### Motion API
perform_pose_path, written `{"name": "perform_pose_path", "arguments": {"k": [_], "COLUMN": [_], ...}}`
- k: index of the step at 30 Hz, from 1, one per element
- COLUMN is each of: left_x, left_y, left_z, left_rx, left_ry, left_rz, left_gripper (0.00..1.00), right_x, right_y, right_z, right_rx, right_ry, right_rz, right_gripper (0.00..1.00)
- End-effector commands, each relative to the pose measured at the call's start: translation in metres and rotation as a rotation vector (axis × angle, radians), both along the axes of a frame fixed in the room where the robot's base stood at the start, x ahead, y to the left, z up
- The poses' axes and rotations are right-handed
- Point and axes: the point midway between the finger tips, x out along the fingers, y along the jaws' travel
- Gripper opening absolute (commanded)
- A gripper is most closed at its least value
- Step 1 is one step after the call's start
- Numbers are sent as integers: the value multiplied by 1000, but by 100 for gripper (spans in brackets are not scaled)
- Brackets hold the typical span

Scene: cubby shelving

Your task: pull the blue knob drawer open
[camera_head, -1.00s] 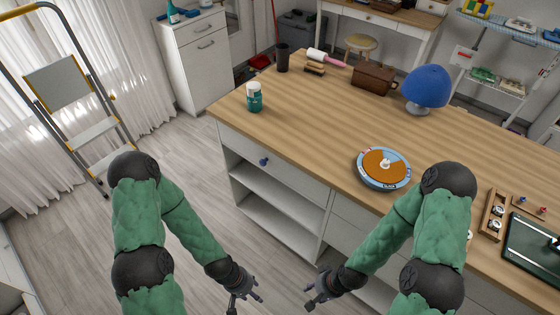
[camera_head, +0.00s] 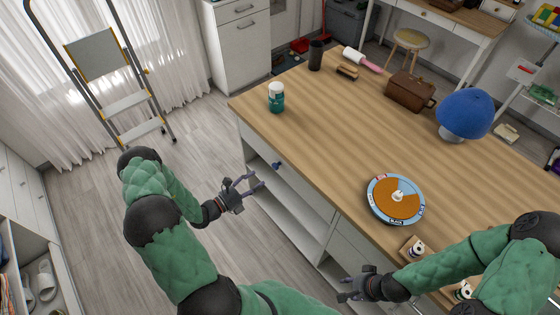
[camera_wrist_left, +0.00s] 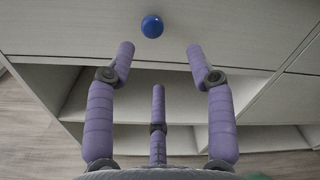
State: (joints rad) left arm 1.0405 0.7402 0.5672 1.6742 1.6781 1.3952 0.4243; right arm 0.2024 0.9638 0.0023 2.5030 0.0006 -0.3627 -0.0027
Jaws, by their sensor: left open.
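The blue knob (camera_head: 277,165) sits on the front of a white drawer under the wooden counter, and the drawer looks shut. In the left wrist view the round blue knob (camera_wrist_left: 152,27) shows on the pale drawer front (camera_wrist_left: 230,30), ahead of the fingers. My left gripper (camera_head: 254,182) is open and empty, a little left of and below the knob, not touching it. Its purple fingers (camera_wrist_left: 160,60) are spread in the left wrist view, with the knob beyond the gap between the two upper tips. My right gripper (camera_head: 345,288) is by the counter's lower front; its opening is unclear.
Open shelves (camera_head: 285,210) lie below the drawer. On the wooden counter (camera_head: 330,130) stand a teal bottle (camera_head: 276,98), a round blue-and-orange disc (camera_head: 412,205), a brown case (camera_head: 408,92) and a blue domed object (camera_head: 464,112). Free floor lies left of the counter.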

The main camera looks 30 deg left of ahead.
Motion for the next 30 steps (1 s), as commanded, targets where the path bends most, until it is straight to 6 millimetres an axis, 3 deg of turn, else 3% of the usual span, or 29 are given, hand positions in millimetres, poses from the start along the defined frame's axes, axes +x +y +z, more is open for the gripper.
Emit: {"name": "perform_pose_path", "arguments": {"k": [4,21,30], "left_x": [7,88,100], "left_y": [8,-27,-32], "left_z": [3,2,2], "left_rx": [-11,-8,-10], "left_ry": [-15,-15,-12], "left_rz": [36,30,33], "left_gripper": [54,54,54], "right_x": [0,0,0], "right_y": [0,0,0], "right_z": [-1,-18,-19], "right_rx": [0,0,0], "right_ry": [1,1,0], "right_rz": [0,0,0], "right_gripper": [40,40,40]}}
